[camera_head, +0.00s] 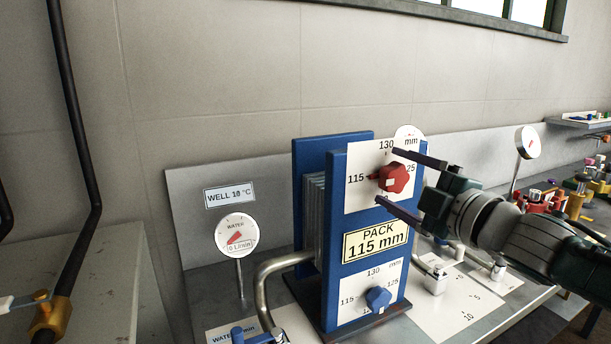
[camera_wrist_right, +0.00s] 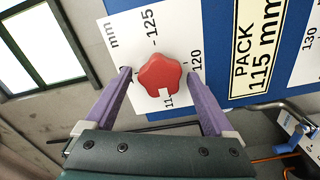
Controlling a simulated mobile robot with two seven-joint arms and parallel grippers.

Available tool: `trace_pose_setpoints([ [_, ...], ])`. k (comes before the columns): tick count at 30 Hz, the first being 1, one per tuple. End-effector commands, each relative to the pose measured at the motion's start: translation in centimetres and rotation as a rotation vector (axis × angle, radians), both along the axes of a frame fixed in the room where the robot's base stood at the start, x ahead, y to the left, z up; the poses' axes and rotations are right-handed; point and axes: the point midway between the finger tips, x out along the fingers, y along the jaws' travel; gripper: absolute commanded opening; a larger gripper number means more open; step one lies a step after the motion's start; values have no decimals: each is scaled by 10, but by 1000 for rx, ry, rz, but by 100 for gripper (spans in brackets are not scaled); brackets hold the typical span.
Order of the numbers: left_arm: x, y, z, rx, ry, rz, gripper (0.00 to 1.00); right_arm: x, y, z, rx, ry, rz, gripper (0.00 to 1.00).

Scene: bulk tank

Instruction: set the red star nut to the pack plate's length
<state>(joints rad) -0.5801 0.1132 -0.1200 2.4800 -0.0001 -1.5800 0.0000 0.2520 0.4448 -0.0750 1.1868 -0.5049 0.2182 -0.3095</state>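The red star nut (camera_head: 393,178) sits on a white dial face (camera_head: 360,200) marked 115, 120, 125 and 130 mm, on the blue press frame. A dark red pointer at its left side lies level with the 115 mark. The pack plate (camera_head: 375,241) reads "PACK 115 mm". My right gripper (camera_head: 387,176) is open, its two purple fingers on either side of the nut. In the right wrist view the nut (camera_wrist_right: 158,74) lies between the spread fingertips (camera_wrist_right: 159,72), with gaps on both sides; the 115 mark there is partly hidden. My left gripper is not in view.
Below the plate is a blue star nut (camera_head: 378,299) on a similar dial. A water gauge (camera_head: 236,234) and a bent metal pipe (camera_head: 266,285) stand left of the frame. Small fittings (camera_head: 433,279) stand on the bench at right.

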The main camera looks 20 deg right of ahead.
Motion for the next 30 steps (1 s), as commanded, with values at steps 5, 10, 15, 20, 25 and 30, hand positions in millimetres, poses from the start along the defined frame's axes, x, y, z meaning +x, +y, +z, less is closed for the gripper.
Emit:
trace_pose_setpoints([
  [5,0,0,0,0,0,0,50,0,0,0,0,1,0,88],
  [10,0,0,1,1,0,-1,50,-11,-1,-1,0,3,0,88],
  [15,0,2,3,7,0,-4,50,-38,-3,-2,0,4,0,88],
  [20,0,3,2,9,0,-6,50,-66,-5,-2,0,3,1,88],
  [25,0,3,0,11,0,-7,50,-88,-7,-2,1,2,1,88],
  [30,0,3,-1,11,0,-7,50,-98,-8,0,0,0,0,88],
])
